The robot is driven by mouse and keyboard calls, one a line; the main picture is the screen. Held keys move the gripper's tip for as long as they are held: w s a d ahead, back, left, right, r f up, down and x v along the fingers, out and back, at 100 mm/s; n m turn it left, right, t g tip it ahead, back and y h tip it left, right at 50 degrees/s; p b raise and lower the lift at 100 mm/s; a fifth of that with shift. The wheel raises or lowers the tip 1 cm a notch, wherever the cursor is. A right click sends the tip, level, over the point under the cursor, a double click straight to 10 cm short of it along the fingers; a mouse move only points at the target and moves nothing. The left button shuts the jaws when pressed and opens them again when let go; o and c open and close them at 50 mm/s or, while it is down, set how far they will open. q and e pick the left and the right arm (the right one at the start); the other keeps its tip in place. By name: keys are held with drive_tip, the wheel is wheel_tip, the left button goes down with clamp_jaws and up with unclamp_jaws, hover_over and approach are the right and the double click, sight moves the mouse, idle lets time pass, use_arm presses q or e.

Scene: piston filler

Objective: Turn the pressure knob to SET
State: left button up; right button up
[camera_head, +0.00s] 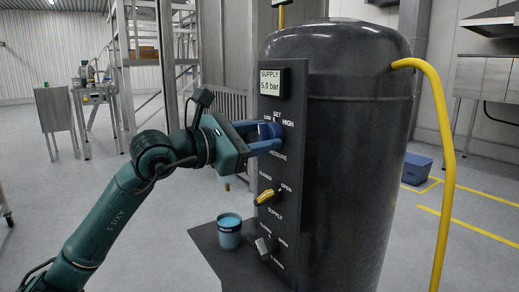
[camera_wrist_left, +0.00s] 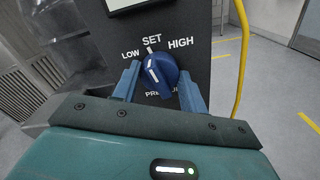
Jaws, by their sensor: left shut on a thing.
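The blue pressure knob (camera_wrist_left: 165,75) sits on the dark panel (camera_wrist_left: 95,50) below the labels LOW, SET and HIGH. Its white pointer line leans up and left, between LOW and SET, close to the SET mark. My left gripper (camera_wrist_left: 158,85) is shut on the knob, with one blue finger on each side of it. In the head view the left gripper (camera_head: 265,138) reaches the knob (camera_head: 269,130) from the left, and its fingers partly cover it. My right gripper is in neither view.
Below the knob are a yellow supply handle (camera_head: 265,197) and a grey lever (camera_head: 264,246). A blue cup (camera_head: 229,232) stands on a dark shelf. A yellow hose (camera_head: 446,150) runs at right.

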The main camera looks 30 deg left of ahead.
use_arm(q)
drive_tip(key=shift+f+m+b, duration=0.1)
drive_tip(key=shift+m+b, duration=0.6)
drive_tip(key=shift+m, duration=0.3)
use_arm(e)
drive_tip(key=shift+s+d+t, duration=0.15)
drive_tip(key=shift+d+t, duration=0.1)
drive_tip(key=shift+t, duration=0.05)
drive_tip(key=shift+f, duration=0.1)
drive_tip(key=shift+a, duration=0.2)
use_arm(q)
drive_tip(key=o, duration=1)
drive_tip(key=shift+c, duration=0.2)
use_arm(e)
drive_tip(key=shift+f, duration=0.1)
use_arm(q)
drive_tip(key=shift+s, duration=0.1)
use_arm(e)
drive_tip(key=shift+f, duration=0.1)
